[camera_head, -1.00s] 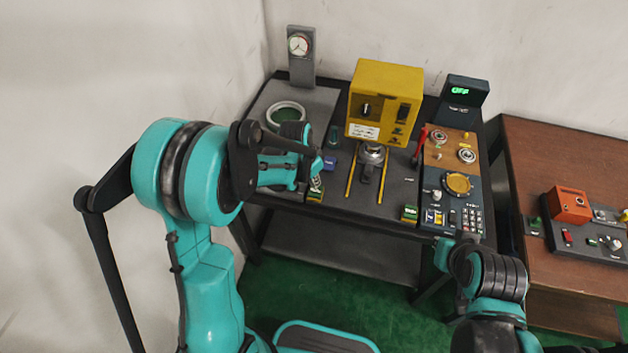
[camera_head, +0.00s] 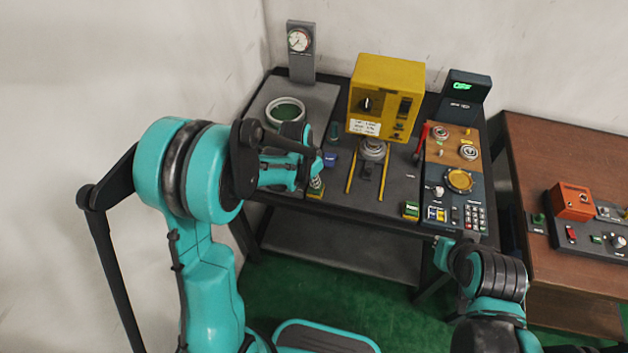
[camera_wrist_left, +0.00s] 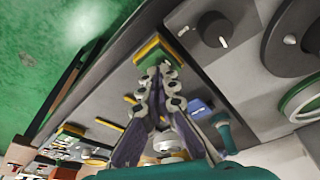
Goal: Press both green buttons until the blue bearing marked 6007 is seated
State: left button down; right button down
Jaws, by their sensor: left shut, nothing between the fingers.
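My left gripper (camera_head: 312,181) is shut and empty at the front left of the black table. Its fingertips are right over the near green button on a yellow base (camera_head: 316,193); the wrist view shows the tips against that button (camera_wrist_left: 152,48), but contact is hard to judge. The other green button (camera_head: 411,208) sits at the front edge, further right, with nothing on it. A silvery ring-shaped part (camera_head: 372,149) is under the front of the yellow press (camera_head: 384,92), between two yellow rails. I cannot make out blue colour or a 6007 mark on it.
A blue item (camera_head: 329,159) lies beside my left gripper. A large pale ring (camera_head: 285,111) and a gauge post (camera_head: 301,50) stand behind. A control panel (camera_head: 441,190) and screen reading OFF (camera_head: 464,90) are at right. A brown table (camera_head: 545,150) adjoins.

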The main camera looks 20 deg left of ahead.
jog(key=shift+f+b, duration=0.3)
jog(key=shift+f, duration=0.05)
dwell(0.8)
jog(key=w+a+m+g+h, duration=0.1)
jog(key=w+m+g, duration=0.3)
jog(key=w+m, duration=0.55)
jog(key=w+f+m+g, duration=0.1)
jog(key=w+f+m, duration=0.1)
jog(key=w+f, duration=0.1)
jog(key=w+a+f+m+g+h, duration=0.1)
jog(key=w+f+m, duration=0.2)
jog(key=w, duration=0.1)
jog(key=w+a+f+m+g, duration=0.1)
jog(key=w+f+m, duration=0.1)
jog(key=w+m, duration=0.1)
jog(key=shift+w+a+f+m+h, duration=0.25)
jog(key=shift+w+f+h, duration=0.05)
jog(key=shift+f+h, duration=0.1)
jog(key=shift+a+x, duration=0.2)
jog(key=shift+x, duration=0.65)
jog(key=shift+a+x, duration=0.2)
jog(key=shift+x, duration=0.7)
jog(key=shift+f, duration=0.35)
